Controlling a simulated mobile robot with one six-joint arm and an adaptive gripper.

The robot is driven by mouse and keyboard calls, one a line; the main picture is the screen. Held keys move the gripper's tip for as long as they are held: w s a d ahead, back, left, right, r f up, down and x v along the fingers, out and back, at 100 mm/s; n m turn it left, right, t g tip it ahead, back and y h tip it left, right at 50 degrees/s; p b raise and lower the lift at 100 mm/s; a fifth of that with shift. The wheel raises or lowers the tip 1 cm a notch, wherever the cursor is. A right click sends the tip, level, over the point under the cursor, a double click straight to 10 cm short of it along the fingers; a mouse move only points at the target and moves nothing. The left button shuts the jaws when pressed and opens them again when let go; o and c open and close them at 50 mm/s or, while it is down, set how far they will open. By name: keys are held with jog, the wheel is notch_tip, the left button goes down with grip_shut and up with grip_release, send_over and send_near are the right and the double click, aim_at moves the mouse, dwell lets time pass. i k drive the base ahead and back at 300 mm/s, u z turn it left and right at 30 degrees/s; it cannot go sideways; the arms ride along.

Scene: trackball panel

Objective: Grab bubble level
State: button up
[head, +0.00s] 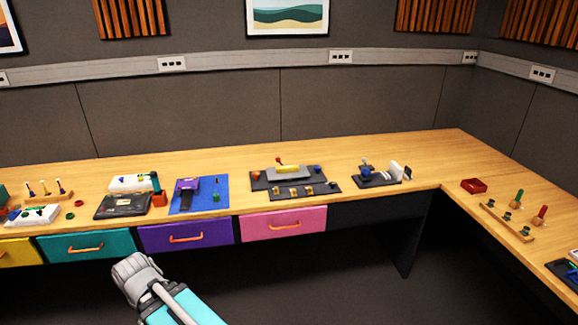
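I cannot pick out a bubble level for certain; the small items on the wooden bench (400,148) are too small to tell apart. A grey panel (262,180) at the middle carries a light grey block (289,172), a red-tipped part and small brass-coloured pieces. To its right a dark base (375,181) holds a blue device (367,169) and a white upright plate (397,171). A blue mat (213,205) with a purple device (187,191) lies to the left. Part of my arm shows at the bottom left, below the bench front; my gripper's fingers do not show.
Yellow, teal (87,246), purple (187,238) and pink (284,225) drawers line the bench front. On the right wing are a red tray (474,186) and a wooden rack (507,223) with handled tools. Bare bench lies near the corner.

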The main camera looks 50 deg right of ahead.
aim_at(290, 169)
jog(key=z, duration=0.2)
jog(key=i, duration=0.75)
jog(key=z, duration=1.1)
jog(key=i, duration=0.8)
jog(key=z, duration=0.55)
jog(key=k, duration=0.95)
jog(key=z, duration=0.05)
jog(key=i, duration=0.25)
jog(key=z, duration=0.1)
